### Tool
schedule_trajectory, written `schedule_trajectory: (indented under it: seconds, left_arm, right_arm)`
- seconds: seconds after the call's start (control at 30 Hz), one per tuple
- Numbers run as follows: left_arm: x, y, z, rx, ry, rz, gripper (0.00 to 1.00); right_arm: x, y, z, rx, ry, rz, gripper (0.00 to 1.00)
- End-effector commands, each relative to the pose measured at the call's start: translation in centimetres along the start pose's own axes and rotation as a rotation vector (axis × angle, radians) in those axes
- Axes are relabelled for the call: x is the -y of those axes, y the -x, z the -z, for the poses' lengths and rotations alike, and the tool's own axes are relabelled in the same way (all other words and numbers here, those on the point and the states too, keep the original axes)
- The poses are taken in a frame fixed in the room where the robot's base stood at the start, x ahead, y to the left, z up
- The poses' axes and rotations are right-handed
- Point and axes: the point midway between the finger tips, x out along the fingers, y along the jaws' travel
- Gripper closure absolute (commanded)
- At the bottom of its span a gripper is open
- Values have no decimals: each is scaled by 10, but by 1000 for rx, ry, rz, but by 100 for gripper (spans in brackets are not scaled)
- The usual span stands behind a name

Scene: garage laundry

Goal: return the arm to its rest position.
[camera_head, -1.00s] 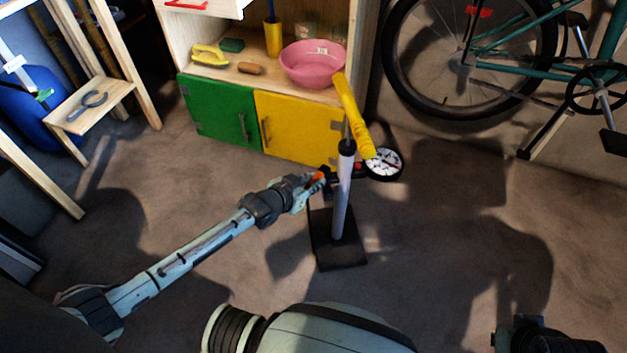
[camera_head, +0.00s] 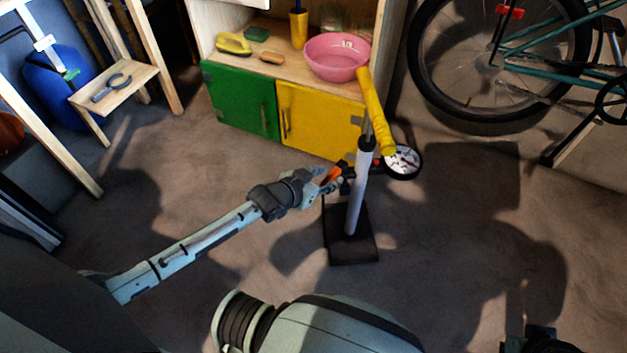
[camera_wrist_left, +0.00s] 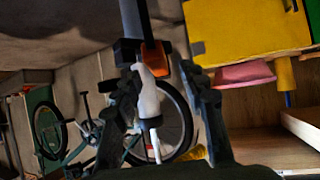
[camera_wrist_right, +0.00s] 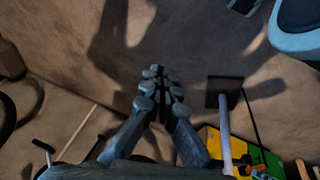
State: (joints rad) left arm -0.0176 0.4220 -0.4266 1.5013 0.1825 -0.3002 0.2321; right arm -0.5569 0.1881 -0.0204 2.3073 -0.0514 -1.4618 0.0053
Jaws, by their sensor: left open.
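My left gripper (camera_head: 332,182) is open beside the upright floor pump (camera_head: 358,195), which has a yellow handle and a dark foot plate. Its fingers are close to an orange lever (camera_head: 334,172) by the pump. In the left wrist view, the fingers (camera_wrist_left: 165,72) stand apart on either side of the orange lever (camera_wrist_left: 157,60) and a pale part. I cannot tell whether they touch. My left arm reaches out low from the left. My right gripper (camera_wrist_right: 160,78) shows in the right wrist view with its fingertips together and nothing between them, over bare floor.
A shelf cabinet with green (camera_head: 240,98) and yellow (camera_head: 318,118) doors holds a pink basin (camera_head: 337,57). A bicycle (camera_head: 500,60) stands at the upper right, a wooden ladder (camera_head: 115,85) at the left. A round gauge (camera_head: 403,161) is by the pump. The floor right of the pump is clear.

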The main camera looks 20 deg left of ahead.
Motion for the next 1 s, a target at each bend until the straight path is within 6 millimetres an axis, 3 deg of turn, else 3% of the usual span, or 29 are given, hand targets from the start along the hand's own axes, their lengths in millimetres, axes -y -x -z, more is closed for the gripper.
schedule_trajectory:
  seconds: [0.2, 0.4, 0.6, 0.87, 1.0]
  left_arm:
    - [0, 50, -2, 2, -2, -1, 58]
    - [0, 83, 0, 0, -1, 0, 58]
    - [0, 96, 1, -1, -1, 0, 58]
    - [0, 98, -1, 10, 1, 6, 58]
    - [1, 113, -27, 151, 4, 71, 58]
  right_arm:
    - [0, 0, 1, -3, 0, 0, 100]
    - [0, 1, 1, -3, 0, 0, 100]
    - [0, 1, 2, -4, 0, 1, 100]
    - [0, 1, 2, -4, 1, 1, 100]
    - [3, -12, 1, 6, 1, 9, 100]
